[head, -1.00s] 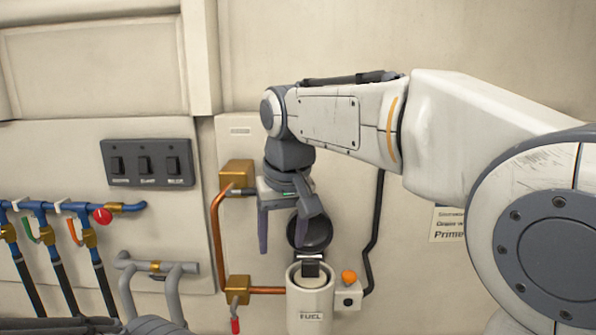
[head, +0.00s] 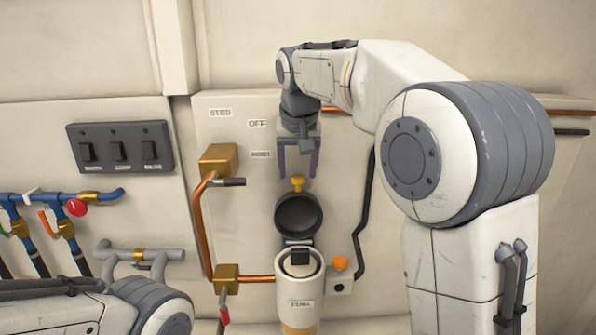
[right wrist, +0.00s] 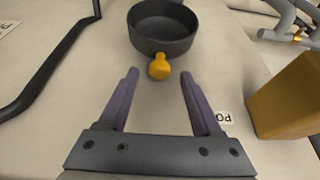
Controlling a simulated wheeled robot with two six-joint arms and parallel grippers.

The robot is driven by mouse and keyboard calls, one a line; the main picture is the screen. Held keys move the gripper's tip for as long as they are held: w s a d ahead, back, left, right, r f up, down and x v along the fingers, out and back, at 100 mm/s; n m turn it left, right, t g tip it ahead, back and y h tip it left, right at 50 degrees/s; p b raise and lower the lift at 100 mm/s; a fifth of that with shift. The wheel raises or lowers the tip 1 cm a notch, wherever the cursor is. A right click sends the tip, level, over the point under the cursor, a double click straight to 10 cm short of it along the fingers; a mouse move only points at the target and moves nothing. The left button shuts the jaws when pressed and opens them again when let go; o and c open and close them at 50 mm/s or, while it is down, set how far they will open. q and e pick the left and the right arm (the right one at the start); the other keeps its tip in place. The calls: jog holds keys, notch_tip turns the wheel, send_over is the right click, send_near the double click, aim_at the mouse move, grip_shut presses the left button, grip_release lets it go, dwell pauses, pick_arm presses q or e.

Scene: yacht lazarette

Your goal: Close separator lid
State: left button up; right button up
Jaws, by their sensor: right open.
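The separator is a white cylinder (head: 300,286) with a fuel label, mounted at the panel's lower middle. Its round dark lid (head: 298,215) stands raised open above the rim, with a yellow knob (head: 297,184) at its top edge. My right gripper (head: 298,174) is open and empty, pointing down just above the knob. In the right wrist view the knob (right wrist: 159,67) lies just beyond and between the open fingertips (right wrist: 159,74), apart from them, with the dark lid (right wrist: 165,30) behind. My left gripper is out of view; only part of my left arm shows at the bottom left.
A brass block (head: 218,160) with a copper pipe (head: 203,220) is left of the lid. A black hose (head: 364,215) and an orange button (head: 340,263) are to the right. A switch panel (head: 119,147) and blue pipes (head: 58,199) are farther left.

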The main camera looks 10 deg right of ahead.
jog(key=shift+x, duration=0.8)
grip_shut()
dwell(0.9)
